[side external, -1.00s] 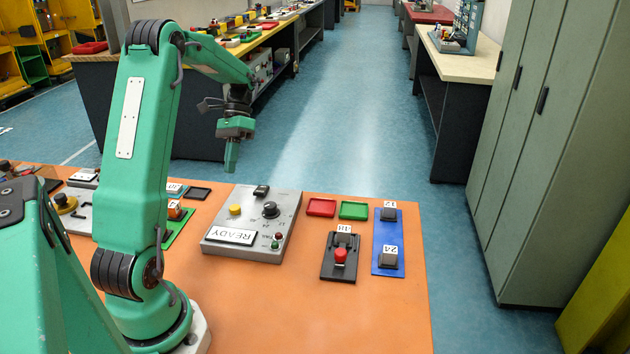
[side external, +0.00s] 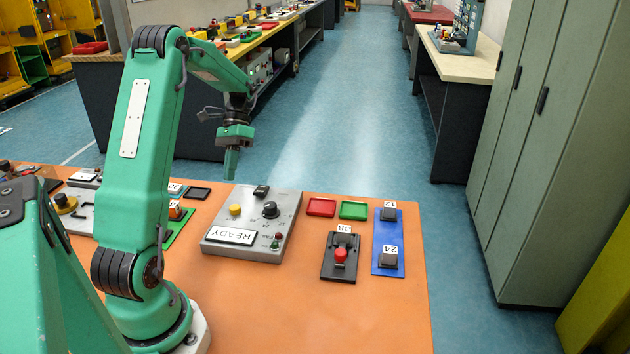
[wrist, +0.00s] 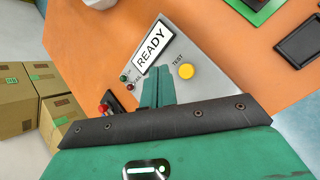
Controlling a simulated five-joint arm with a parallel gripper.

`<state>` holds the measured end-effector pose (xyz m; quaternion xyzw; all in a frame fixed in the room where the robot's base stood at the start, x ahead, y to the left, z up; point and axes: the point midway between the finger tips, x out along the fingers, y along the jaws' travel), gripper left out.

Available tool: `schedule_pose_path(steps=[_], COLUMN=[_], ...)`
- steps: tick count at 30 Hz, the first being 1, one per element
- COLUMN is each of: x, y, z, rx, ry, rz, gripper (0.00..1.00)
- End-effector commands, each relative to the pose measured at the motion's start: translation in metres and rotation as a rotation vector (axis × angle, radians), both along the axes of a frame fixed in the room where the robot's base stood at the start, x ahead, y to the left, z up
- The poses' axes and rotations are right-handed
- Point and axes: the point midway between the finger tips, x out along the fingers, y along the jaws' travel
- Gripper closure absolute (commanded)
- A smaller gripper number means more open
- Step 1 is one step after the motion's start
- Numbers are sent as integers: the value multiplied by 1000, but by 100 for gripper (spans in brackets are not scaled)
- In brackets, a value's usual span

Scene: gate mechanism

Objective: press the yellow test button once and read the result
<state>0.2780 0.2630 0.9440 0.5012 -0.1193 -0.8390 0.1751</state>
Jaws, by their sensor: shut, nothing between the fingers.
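The yellow test button (side external: 235,209) sits on the upper left of a grey tester box (side external: 282,236) on the orange table. It also shows in the wrist view (wrist: 186,71), beside the word TEST. The box's white display (side external: 231,236) reads READY, also legible in the wrist view (wrist: 152,46). A black knob (side external: 270,209) and small red and green lamps are on the same box. My gripper (side external: 231,176) is shut and empty, pointing down in the air above the box's far edge, apart from the button. In the wrist view its fingertips (wrist: 158,75) appear left of the button.
A black plate with a red button (side external: 341,254) and a blue plate with grey blocks (side external: 388,242) stand right of the box. Red (side external: 321,207) and green (side external: 353,210) trays lie behind them. Bare orange table lies in front of the box.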

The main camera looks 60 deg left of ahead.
Motion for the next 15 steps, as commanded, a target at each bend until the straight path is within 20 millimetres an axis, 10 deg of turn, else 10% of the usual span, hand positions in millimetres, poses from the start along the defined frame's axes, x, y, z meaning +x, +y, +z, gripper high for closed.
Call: schedule_pose_path(steps=[15], x=[0], y=[0], z=[-53], rx=[-1], ry=[1], rz=[0], gripper=[100])
